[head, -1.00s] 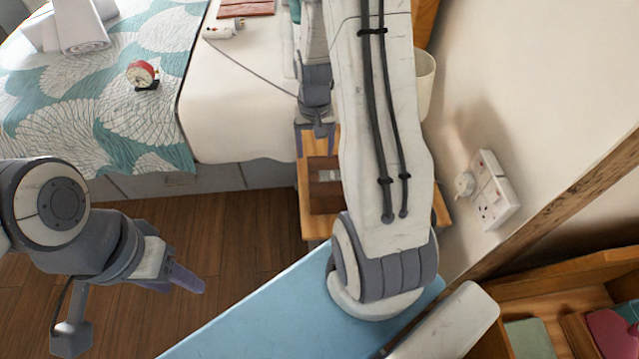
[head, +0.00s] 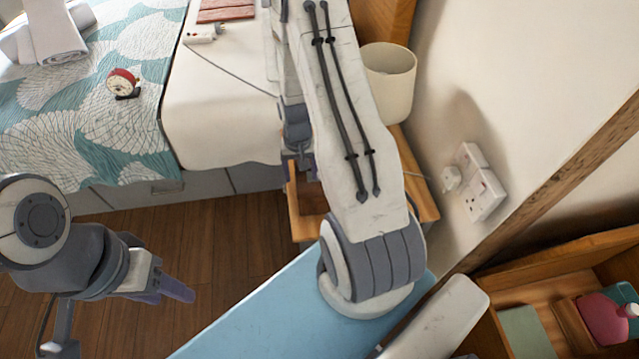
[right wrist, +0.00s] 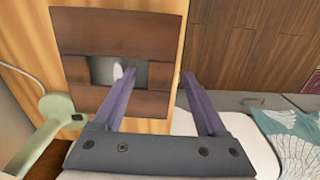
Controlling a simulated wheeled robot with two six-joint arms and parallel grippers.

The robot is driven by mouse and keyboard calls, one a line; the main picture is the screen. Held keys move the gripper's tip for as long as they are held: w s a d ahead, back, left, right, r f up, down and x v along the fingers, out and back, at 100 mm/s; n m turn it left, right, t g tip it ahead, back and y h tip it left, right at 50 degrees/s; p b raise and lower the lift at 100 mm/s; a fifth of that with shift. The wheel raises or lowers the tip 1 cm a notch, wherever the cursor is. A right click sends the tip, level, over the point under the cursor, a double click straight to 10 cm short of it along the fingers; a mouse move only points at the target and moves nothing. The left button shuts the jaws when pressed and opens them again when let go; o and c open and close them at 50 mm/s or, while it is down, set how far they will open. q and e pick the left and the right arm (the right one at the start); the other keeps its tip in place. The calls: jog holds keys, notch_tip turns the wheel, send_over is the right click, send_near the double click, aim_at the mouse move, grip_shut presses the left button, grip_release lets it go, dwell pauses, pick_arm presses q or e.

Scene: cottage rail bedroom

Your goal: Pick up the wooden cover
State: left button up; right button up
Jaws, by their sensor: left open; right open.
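A brown wooden cover (right wrist: 120,35) with a grey rectangle in its middle lies on the light wooden bedside table (right wrist: 35,75); a small white shape shows on the grey part. In the head view the cover (head: 312,198) is mostly hidden by my right arm. My right gripper (right wrist: 158,76) is open and empty. In the right wrist view its left finger overlaps the cover and its right finger is by the cover's right edge. I cannot tell whether they touch. The right gripper is partly hidden in the head view (head: 303,168). My left gripper (head: 172,290) is open and empty over the floor.
The bed (head: 215,125) bears a red clock (head: 122,82), rolled towels (head: 55,40) and a reddish-brown wooden item (head: 226,10). A pale lamp (head: 390,85) and wall sockets (head: 480,185) are right of my arm. A green object (right wrist: 45,125) is beside the cover.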

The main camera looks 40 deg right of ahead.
grip_shut()
dwell(1.3)
